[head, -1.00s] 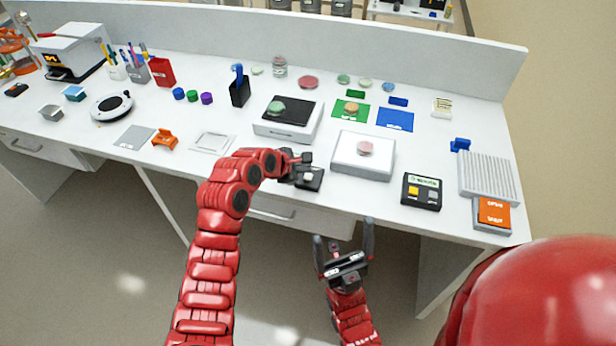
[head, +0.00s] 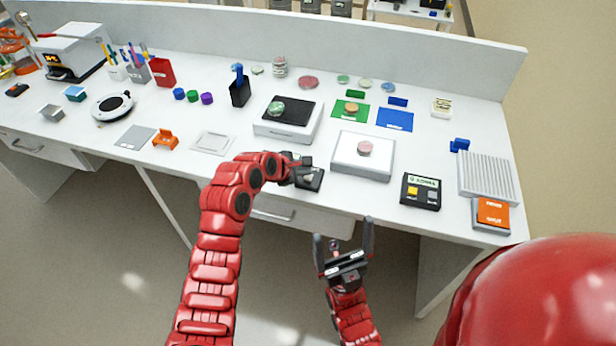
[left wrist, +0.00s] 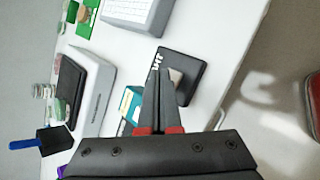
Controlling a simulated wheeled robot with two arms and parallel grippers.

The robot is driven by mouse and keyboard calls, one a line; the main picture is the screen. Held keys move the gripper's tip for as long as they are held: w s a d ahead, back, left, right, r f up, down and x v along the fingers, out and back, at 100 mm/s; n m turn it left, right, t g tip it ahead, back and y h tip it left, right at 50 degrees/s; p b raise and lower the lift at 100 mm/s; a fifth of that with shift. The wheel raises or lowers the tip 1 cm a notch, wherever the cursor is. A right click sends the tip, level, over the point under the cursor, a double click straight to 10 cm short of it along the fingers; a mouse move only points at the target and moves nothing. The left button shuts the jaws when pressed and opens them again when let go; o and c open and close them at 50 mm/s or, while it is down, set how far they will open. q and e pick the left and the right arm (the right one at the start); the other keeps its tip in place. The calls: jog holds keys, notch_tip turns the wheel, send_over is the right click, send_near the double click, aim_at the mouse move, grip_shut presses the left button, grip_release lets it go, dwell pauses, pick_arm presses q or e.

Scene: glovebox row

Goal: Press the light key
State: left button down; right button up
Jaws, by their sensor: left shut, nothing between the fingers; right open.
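The light key is a pale key on a small black box (head: 311,184) near the front edge of the bench. In the left wrist view the black box (left wrist: 190,72) carries white lettering, partly hidden, and the pale key (left wrist: 176,77) shows just beside my fingertips. My left gripper (head: 305,165) is shut and empty, over the box. It also shows in the left wrist view (left wrist: 162,78), with its tips overlapping the box. I cannot tell whether the tips touch the key. My right gripper (head: 343,240) is open and empty, low in front of the bench edge.
A white block with a pink disc (head: 345,158) stands right of the box, and a black-topped scale-like block (head: 285,133) behind it. A black panel with yellow and grey keys (head: 421,200) is further right. A drawer handle (head: 272,215) sits below the bench edge.

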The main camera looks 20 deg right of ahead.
aim_at(304, 178)
pick_arm(q)
jog(key=shift+f, duration=0.4)
jog(key=shift+r, duration=0.15)
jog(key=shift+r+p, duration=0.85)
jog(key=shift+p, duration=0.25)
notch_tip(304, 178, up, 6)
jog(key=p, duration=0.5)
jog(key=shift+p, duration=0.3)
jog(key=shift+w+f, duration=0.1)
